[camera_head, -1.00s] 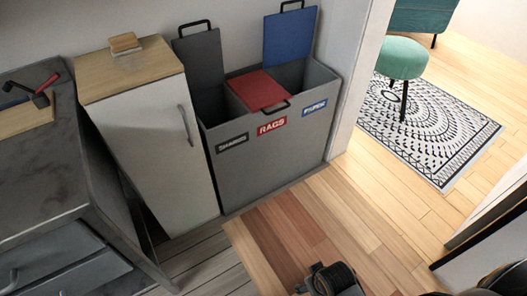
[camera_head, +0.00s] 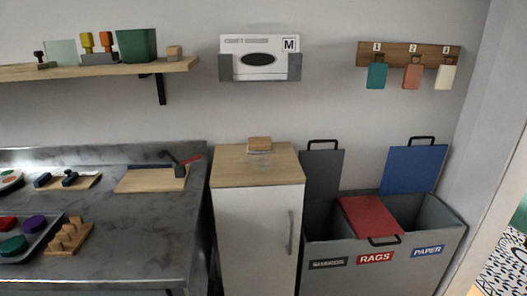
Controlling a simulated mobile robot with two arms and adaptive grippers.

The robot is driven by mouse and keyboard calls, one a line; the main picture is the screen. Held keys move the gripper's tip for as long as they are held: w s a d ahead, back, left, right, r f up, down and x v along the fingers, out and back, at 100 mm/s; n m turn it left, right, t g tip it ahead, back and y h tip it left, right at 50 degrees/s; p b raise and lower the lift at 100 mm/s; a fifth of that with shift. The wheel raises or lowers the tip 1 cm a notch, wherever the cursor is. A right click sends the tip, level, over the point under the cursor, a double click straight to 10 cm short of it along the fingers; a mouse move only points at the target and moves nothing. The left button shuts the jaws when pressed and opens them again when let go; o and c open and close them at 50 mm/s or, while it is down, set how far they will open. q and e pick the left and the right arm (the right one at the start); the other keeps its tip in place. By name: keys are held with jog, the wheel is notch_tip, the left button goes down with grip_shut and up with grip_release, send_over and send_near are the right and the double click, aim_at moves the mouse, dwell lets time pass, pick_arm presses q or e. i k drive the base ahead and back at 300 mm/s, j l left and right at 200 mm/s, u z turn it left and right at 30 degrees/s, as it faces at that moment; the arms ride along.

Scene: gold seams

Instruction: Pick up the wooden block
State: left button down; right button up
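A small wooden block (camera_head: 260,144) sits on the wooden top of the white cabinet (camera_head: 257,230), near its back edge. A faint, clear or pale shape lies just in front of the block, and I cannot tell what it is. Another small wooden block (camera_head: 174,53) stands at the right end of the wall shelf (camera_head: 110,69). The frames do not show which block the task names. Neither of my grippers is in view.
The dark counter (camera_head: 130,235) is left of the cabinet. It holds a board with a red-handled tool (camera_head: 180,165), a pegged wooden stand (camera_head: 70,238) and a tray of coloured discs (camera_head: 28,240). Right of the cabinet stands a grey sorting bin (camera_head: 330,283) with red and blue lids.

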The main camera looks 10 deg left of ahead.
aim_at(259, 146)
jog(key=k+j+z, duration=0.15)
jog(key=j+z, duration=0.2)
jog(key=k+j+z, duration=0.5)
jog(key=z, duration=0.2)
jog(key=j, duration=0.1)
